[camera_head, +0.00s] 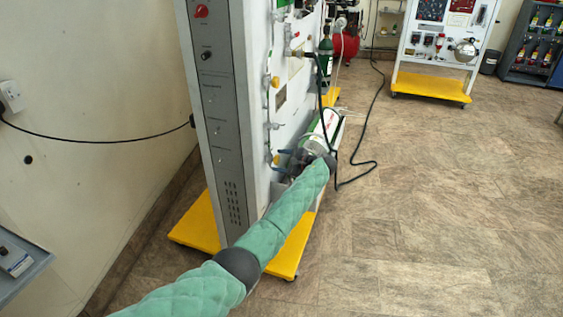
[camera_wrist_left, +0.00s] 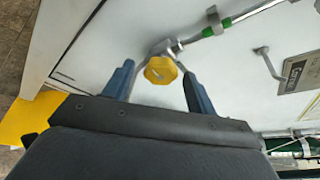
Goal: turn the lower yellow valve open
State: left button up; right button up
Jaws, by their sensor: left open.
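The lower yellow valve (camera_head: 276,160) is a small yellow knob low on the white face of the trainer panel. In the left wrist view the yellow knob (camera_wrist_left: 160,70) sits on a metal fitting, between the tips of my two blue fingers. My left gripper (camera_wrist_left: 157,78) is open around the knob, with a gap visible on both sides. In the head view my left gripper (camera_head: 281,160) is at the panel beside the valve, partly hidden by my wrist. Another yellow valve (camera_head: 275,81) is higher on the panel. My right gripper is in neither view.
The panel (camera_head: 215,120) stands on a yellow base (camera_head: 290,250). A white and green cylinder (camera_head: 327,125) lies behind my wrist, with a black hose (camera_head: 350,180) looping onto the floor. The tiled floor (camera_head: 440,200) to the right is clear.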

pick_arm(q)
jog(key=shift+d, duration=0.1)
jog(key=v, duration=0.7)
jog(key=shift+s+d, duration=0.2)
